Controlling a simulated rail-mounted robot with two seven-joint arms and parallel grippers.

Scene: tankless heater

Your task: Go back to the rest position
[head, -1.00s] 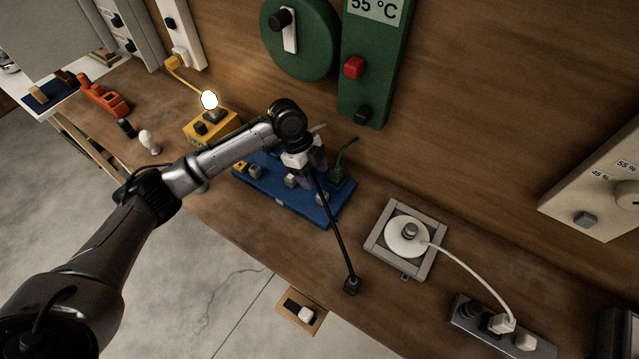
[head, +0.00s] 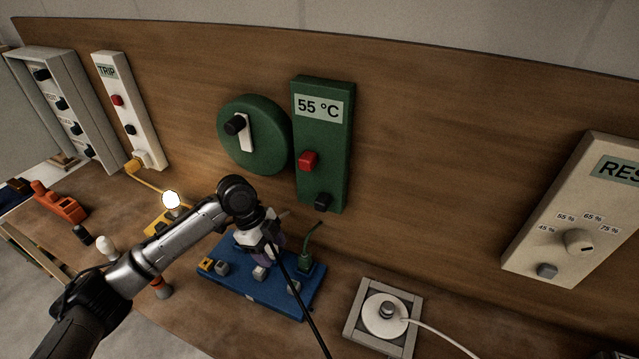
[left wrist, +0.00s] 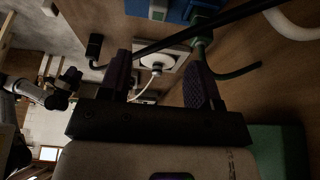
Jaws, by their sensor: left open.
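My left gripper (head: 268,246) is over the blue board (head: 240,279) on the bench, with its arm reaching in from the lower left. In the left wrist view its two purple-grey fingers (left wrist: 160,80) stand apart, with nothing clearly held. A thin black lead (head: 303,302) runs down past the gripper and also crosses beyond the fingers in the wrist view (left wrist: 215,30). The right arm is not in the head view.
Behind the gripper, the green panel (head: 324,140) reading 55 °C and the round green dial (head: 262,160) are on the wooden wall. The lit bulb (head: 171,200) is left of the wrist. A grey-framed white disc (head: 384,318) is to the right. Bench between board and frame is mostly clear.

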